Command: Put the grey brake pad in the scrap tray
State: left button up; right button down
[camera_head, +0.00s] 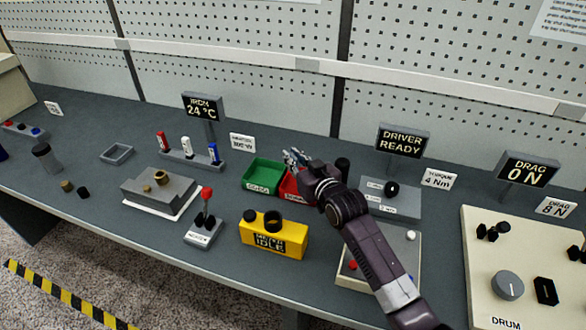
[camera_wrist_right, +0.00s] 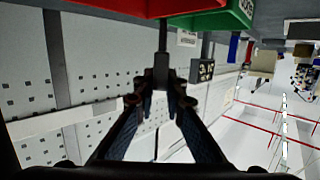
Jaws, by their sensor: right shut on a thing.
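The red tray (camera_head: 287,190) stands just right of the green tray (camera_head: 262,176) on the bench; its label is partly covered by my right arm. My right gripper (camera_head: 291,158) is over the back of the red tray. In the right wrist view my right gripper (camera_wrist_right: 161,92) is shut on a thin dark piece (camera_wrist_right: 162,63), seen edge-on, which I take to be the grey brake pad. The red tray (camera_wrist_right: 125,8) and green tray (camera_wrist_right: 212,20) show at the top of that view. The pad cannot be made out clearly in the head view. My left gripper is not in view.
A grey block with a driver-ready sign (camera_head: 402,140) stands right of my arm. A yellow box (camera_head: 273,238) is in front of the trays. A rack with coloured tools (camera_head: 190,157) stands to the left. A pegboard wall rises behind the bench.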

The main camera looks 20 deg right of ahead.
jog(key=shift+f, duration=2.4)
jog(key=c, duration=2)
grip_release()
jog(key=shift+s, duration=0.1)
jog(key=shift+b+v, duration=0.35)
jog(key=shift+v, duration=3.35)
jog(key=shift+r, duration=0.1)
